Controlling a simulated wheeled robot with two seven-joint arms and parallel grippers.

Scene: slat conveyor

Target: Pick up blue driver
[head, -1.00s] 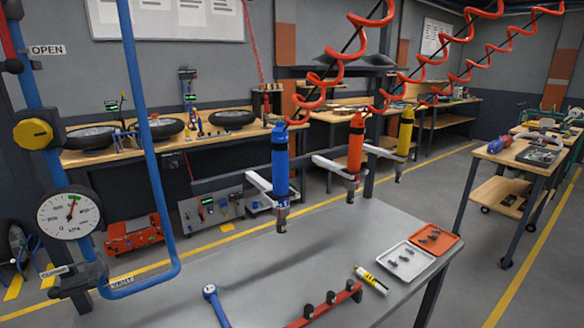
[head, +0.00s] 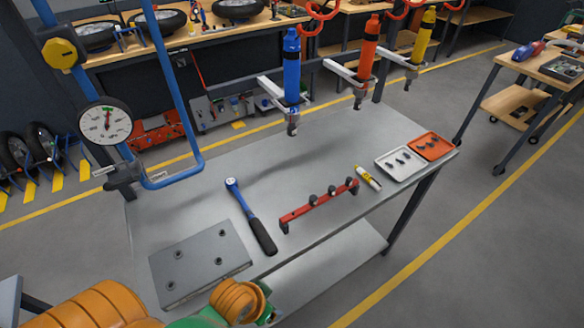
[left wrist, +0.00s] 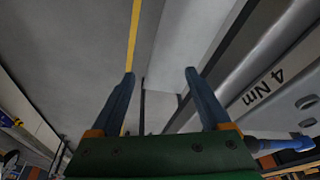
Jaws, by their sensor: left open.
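The blue driver (head: 291,70) hangs upright at the back of the grey workbench, under an orange coiled hose and beside a pale holder arm (head: 270,88). Part of my left arm shows in orange and green at the bottom left of the head view, in front of the bench and well short of the driver. My left gripper (left wrist: 160,73) is open in the left wrist view, with nothing between its fingers. A blue part (left wrist: 280,145) shows at the lower right there; I cannot tell whether it is the driver. My right gripper is not in view.
A red driver (head: 367,50) and a yellow driver (head: 421,45) hang to the right. On the bench (head: 340,145) are a steel plate (head: 200,262), a blue ratchet wrench (head: 250,215), a red rack (head: 320,205) and two trays. A blue pipe frame (head: 176,95) stands on the left.

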